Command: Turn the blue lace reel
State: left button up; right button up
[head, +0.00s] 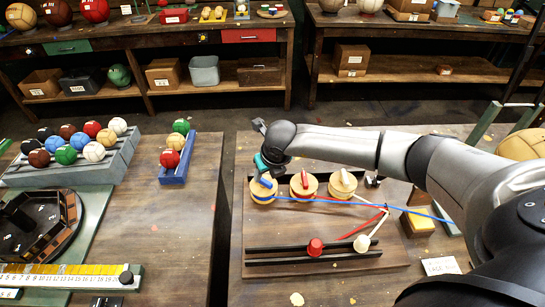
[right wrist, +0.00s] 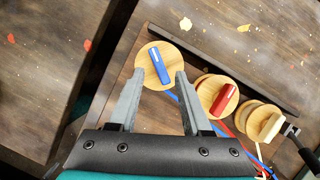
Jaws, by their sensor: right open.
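The blue lace reel (head: 262,198) is a round wooden disc with a blue bar handle, at the left end of a row of three reels. In the right wrist view the disc (right wrist: 174,51) and its blue handle (right wrist: 160,67) lie between and just beyond my fingertips. My right gripper (head: 264,174) is over this reel, pointing down. Its jaws (right wrist: 160,75) are open and empty, one finger on each side of the handle's line. Whether they touch the disc cannot be told. A blue lace (head: 330,202) runs right from the reel. My left gripper is not in view.
The red-handled reel (head: 304,191) and the white-handled reel (head: 343,190) stand close on the right. A dark rail (head: 275,254) with red and white cones lies in front. Ball racks (head: 70,172) stand on the left table, across a gap.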

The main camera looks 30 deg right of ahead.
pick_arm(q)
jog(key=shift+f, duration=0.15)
pick_arm(e)
jog(key=v, duration=1.1)
jog(key=shift+r, duration=0.2)
